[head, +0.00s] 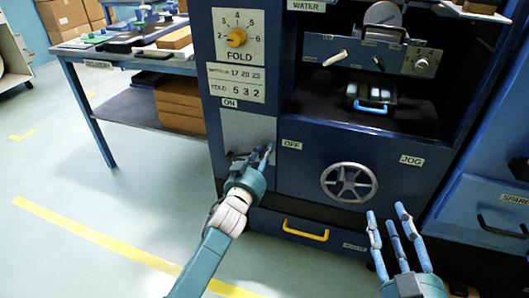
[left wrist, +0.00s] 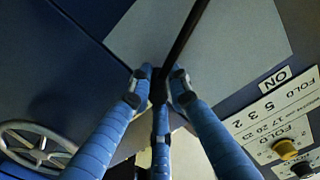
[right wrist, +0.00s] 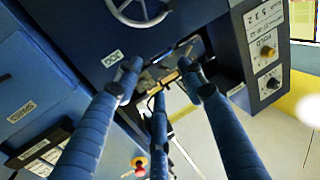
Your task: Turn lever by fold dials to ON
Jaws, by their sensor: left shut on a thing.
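The lever shows in the left wrist view as a dark rod (left wrist: 180,48) crossing a light grey plate (left wrist: 235,35). My left gripper (left wrist: 160,82) is shut on it, with fingers on both sides. In the head view my left gripper (head: 264,156) is at the right side of the grey plate (head: 240,132), near the OFF label (head: 291,145); its fingers hide most of the lever. The ON label (head: 230,103) is at the plate's upper left. The FOLD dial (head: 236,37) sits above. My right gripper (head: 396,222) is open and empty, low in front of the cabinet.
A spoked handwheel (head: 347,182) by the JOG label is right of my left gripper. A yellow drawer handle (head: 305,229) is below. An open bay with a blue-handled block (head: 371,106) is above. A table (head: 130,60) with boxes stands left. The floor at left is clear.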

